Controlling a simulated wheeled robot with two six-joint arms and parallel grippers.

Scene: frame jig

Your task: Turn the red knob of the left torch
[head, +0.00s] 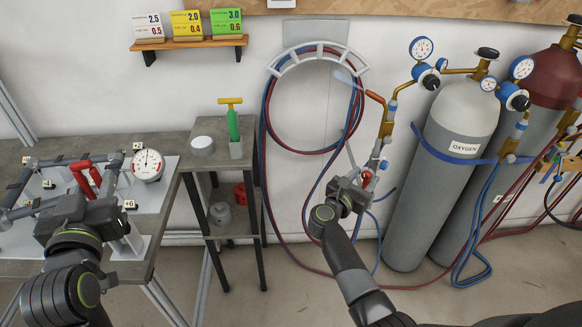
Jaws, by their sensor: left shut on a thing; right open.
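The left torch (388,118) is brass with an orange-brown tip and hangs upright by the hose rack. Its red knob (367,178) shows low on the torch, partly hidden by my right gripper, and a blue knob (384,165) sits to the right of it. My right gripper (357,181) is open, with its fingers close beside the red knob; contact cannot be told. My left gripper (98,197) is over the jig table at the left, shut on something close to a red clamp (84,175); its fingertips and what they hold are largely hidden.
Grey oxygen cylinder (457,180) and a dark-red-topped cylinder (553,80) stand at the right with gauges. Red and blue hoses (268,130) loop from the wall rack to the floor. A small shelf stand (207,165) lies between the jig table (160,200) and the hoses.

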